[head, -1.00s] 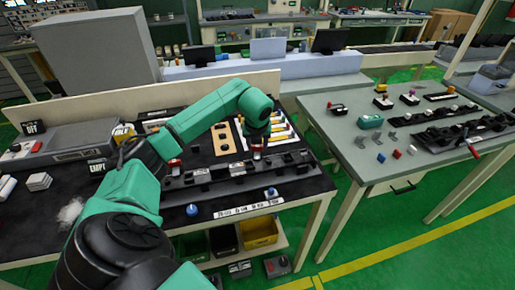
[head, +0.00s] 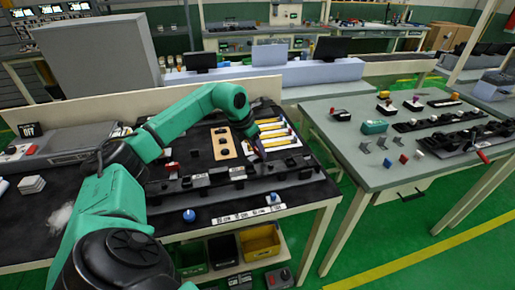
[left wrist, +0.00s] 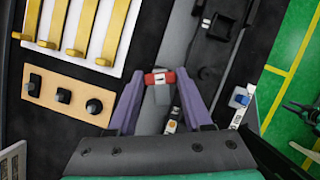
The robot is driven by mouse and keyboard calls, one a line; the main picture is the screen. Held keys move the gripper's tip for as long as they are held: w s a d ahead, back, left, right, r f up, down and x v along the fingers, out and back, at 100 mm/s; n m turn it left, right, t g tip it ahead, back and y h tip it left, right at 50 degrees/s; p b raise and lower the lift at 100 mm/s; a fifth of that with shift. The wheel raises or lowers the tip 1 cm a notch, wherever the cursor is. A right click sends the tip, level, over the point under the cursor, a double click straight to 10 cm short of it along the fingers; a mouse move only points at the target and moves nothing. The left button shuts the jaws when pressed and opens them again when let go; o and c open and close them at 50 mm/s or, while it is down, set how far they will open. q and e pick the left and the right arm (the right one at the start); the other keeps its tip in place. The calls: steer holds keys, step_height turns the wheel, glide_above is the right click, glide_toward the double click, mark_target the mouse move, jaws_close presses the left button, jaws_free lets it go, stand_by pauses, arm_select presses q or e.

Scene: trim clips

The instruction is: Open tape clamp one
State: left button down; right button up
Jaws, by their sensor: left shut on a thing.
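My left gripper (head: 260,153) is over the long dark fixture (head: 215,187) near the front of the black-topped bench. In the left wrist view its two purple fingers (left wrist: 160,82) close on a small red clamp lever (left wrist: 158,74) with a pale mark. The lever sits across a grey rail (left wrist: 178,40). Which clamp carries the number one cannot be read. Small white labels (left wrist: 171,120) lie on the rail close to the fingers. In the head view the lever is hidden or too small to make out. My right gripper is not in view.
A wooden board with black knobs (left wrist: 63,96) and a white rack of yellow strips (left wrist: 78,25) lie beside the gripper. A blue knob (head: 189,215) stands at the bench's front. A second bench (head: 350,147) stands to the right across a green floor gap.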

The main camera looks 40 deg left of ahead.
arm_select(q)
steer(key=shift+a+m+h, duration=0.1)
steer(key=shift+m+h, duration=0.2)
steer(key=shift+m, duration=0.5)
steer(key=shift+c, duration=1.6)
jaws_free()
steer(key=shift+r, duration=0.1)
steer(key=shift+s+a+r, duration=0.1)
steer(key=shift+s+r, duration=0.05)
steer(key=shift+r, duration=0.2)
steer(key=v, duration=1.3)
steer(key=shift+r+b, duration=0.35)
steer(key=shift+r, duration=0.05)
